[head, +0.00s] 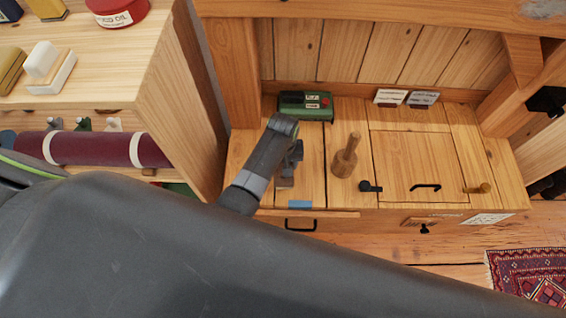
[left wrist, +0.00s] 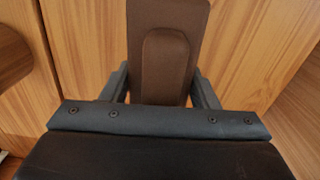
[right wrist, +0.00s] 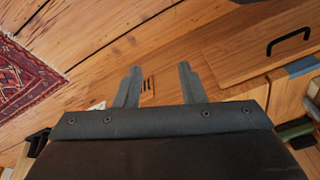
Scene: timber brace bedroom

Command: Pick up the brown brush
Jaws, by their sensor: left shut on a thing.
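The brown brush (left wrist: 165,65) is between the two fingers of my left gripper (left wrist: 163,88) in the left wrist view, a flat dark-brown block with a rounded raised part. My left gripper is shut on it. In the head view, my left gripper (head: 292,165) is over the left part of the wooden bench top, and the brush is mostly hidden there. Whether the brush touches the bench top I cannot tell. My right gripper (right wrist: 158,85) is open and empty above the wooden floor in the right wrist view.
On the bench, a wooden mallet (head: 346,158) stands right of my left gripper, with a green box (head: 305,105) behind. A black handle (head: 425,187) and small cards (head: 391,97) are further right. A tall shelf (head: 165,80) stands left. A red rug (head: 528,276) lies on the floor.

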